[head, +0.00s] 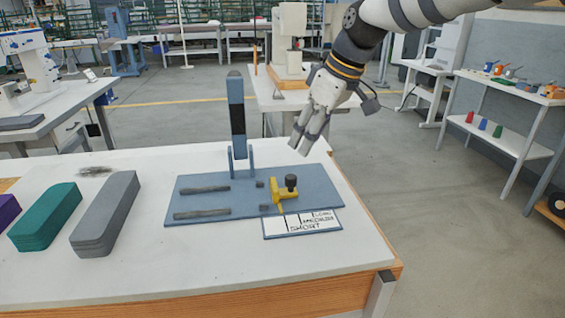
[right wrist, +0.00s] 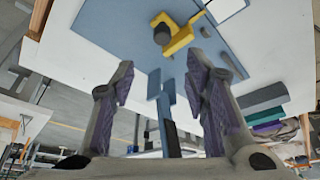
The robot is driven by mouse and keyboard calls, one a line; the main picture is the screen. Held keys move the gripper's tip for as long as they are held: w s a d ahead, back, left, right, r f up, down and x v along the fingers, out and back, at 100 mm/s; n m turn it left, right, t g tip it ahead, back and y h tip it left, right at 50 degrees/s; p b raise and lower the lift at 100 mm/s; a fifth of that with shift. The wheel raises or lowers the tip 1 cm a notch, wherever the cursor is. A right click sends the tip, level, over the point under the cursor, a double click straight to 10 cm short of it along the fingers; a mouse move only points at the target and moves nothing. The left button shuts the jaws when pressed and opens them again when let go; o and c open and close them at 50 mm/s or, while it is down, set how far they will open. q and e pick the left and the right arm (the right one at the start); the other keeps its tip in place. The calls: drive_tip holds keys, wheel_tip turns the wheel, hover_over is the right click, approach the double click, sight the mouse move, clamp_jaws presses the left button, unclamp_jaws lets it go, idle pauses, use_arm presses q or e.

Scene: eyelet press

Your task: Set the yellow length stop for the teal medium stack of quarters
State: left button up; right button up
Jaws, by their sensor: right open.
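The yellow length stop (head: 284,194) with a dark knob (head: 291,182) sits on the right part of the blue press plate (head: 215,197). Its pointer is at the top edge of a white card (head: 300,226) lettered LONG, MEDIUM and SHORT, near the leftmost line; the exact mark is hard to tell. The teal stack (head: 45,219) lies at the left of the table. My right gripper (head: 303,144) is open and empty above the plate's back right edge, apart from the stop. The right wrist view shows the yellow stop (right wrist: 179,36) beyond the open fingers (right wrist: 162,72). My left gripper is out of view.
A blue upright lever (head: 237,115) stands at the plate's back. A grey stack (head: 105,216) lies between the teal stack and the plate; a purple stack (head: 8,210) is at the far left. The table front (head: 200,265) is clear.

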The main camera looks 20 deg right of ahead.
sight(291, 176)
drive_tip(key=x, duration=0.6)
drive_tip(key=s+x, duration=0.1)
drive_tip(key=x, duration=0.3)
drive_tip(key=shift+f+b, duration=0.15)
drive_tip(key=shift+b, duration=0.25)
drive_tip(key=shift+w+a+f, duration=0.1)
drive_tip(key=shift+w+f, duration=0.15)
drive_tip(key=shift+f, duration=0.1)
clamp_jaws()
